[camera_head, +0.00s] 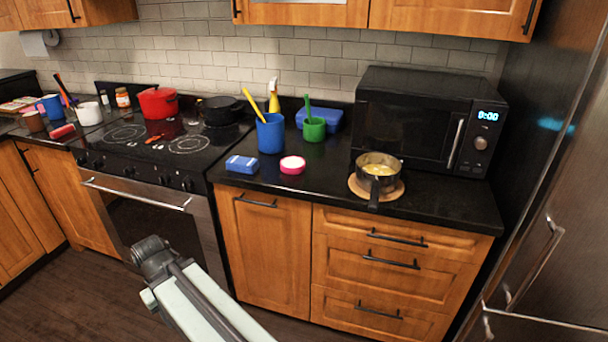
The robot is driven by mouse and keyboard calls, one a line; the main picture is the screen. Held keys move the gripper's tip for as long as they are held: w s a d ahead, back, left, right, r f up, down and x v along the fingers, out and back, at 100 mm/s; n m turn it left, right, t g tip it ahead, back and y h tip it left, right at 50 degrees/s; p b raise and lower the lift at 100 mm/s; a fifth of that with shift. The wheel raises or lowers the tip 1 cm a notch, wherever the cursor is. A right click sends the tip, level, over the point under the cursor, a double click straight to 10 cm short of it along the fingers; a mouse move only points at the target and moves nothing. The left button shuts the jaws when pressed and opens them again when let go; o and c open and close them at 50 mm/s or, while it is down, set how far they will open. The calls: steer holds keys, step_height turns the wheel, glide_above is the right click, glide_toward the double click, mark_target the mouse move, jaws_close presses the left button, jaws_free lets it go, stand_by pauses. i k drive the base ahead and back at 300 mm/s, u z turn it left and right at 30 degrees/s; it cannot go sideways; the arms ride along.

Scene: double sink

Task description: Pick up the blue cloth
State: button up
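A small blue, block-like item (242,165) with a paler top lies near the front edge of the black counter, left of a pink-and-white round item (292,165). It may be the blue cloth, folded, but I cannot tell. Another blue item (330,118), flat and box-like, sits at the back by the wall, partly hidden by a green cup (314,129). My arm reaches up from the bottom of the view in front of the oven and lower cabinets. My gripper is not in view.
A blue cup (270,133) with a yellow utensil stands behind the block-like item. A pan (378,172) on a round wooden board stands before the microwave (415,118), its handle towards the front. The stove (150,135) holds a red pot (158,102) and a dark pan.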

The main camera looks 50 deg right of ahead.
mark_target(237, 162)
steer(key=k, duration=0.7)
steer(key=z, duration=3.3)
steer(key=k, duration=1.6)
steer(key=u, duration=1.6)
steer(key=i, duration=1.25)
steer(key=z, duration=0.05)
